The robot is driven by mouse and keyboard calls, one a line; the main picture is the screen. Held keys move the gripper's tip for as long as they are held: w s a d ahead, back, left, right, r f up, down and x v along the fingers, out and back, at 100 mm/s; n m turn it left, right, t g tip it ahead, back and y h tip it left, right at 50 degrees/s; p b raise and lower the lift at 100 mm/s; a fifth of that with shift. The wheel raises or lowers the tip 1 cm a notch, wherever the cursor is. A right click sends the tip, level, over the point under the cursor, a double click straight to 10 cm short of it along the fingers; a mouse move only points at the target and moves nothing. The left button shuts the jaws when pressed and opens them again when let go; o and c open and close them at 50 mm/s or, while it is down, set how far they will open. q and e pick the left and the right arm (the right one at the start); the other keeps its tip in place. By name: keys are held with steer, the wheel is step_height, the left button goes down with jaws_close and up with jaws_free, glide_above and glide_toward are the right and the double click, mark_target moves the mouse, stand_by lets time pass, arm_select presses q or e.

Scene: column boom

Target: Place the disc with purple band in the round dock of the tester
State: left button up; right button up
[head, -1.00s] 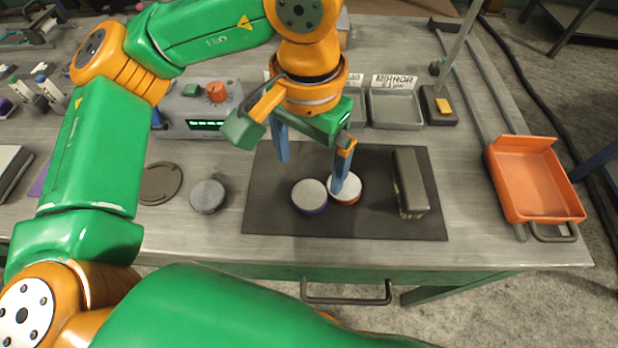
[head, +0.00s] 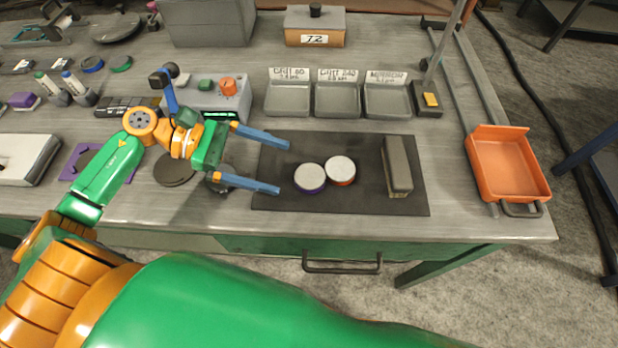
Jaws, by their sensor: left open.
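The disc with purple band (head: 310,178) lies flat on the dark mat (head: 290,205), pale top up. A similar disc with a red-orange band (head: 341,170) lies beside it, close to or touching it. My left gripper (head: 283,167) is open and empty. Its blue fingers point right, their tips just left of the purple-banded disc. The grey tester (head: 230,106) with a red knob stands behind the gripper, partly covered by it. A dark round plate (head: 174,169) lies in front of the tester; I cannot tell whether it is the dock. My right gripper is not in view.
A grey-topped block (head: 397,165) lies on the mat's right side. A grey round piece (head: 222,174) is partly hidden under my gripper. Labelled trays (head: 337,100) stand behind the mat, and an orange bin (head: 508,165) is at right. The mat's front is clear.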

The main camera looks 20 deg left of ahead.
mark_target(305, 175)
arm_select(q)
steer(key=shift+s+a+f+n+t, duration=0.15)
steer(key=shift+a+f+n, duration=0.05)
steer(key=shift+a+n, duration=0.2)
steer(key=shift+s+a+f+n+t, duration=0.1)
steer(key=shift+a+f+n+t, duration=0.05)
steer(key=shift+a+n, duration=0.2)
steer(key=shift+a+f+y, duration=0.1)
steer(key=shift+f+y, duration=0.05)
steer(key=shift+y, duration=0.15)
steer(key=d+p, duration=0.1)
steer(key=w+d+p, duration=0.1)
steer(key=d+p, duration=0.1)
steer(key=d, duration=0.1)
steer(key=shift+w+f, duration=0.25)
steer(key=x, duration=0.2)
steer(key=shift+d+f+p, duration=0.2)
steer(key=shift+f+p, duration=0.1)
steer(key=shift+f, duration=0.05)
steer(key=shift+d+f, duration=0.1)
steer(key=shift+f, duration=0.05)
jaws_close()
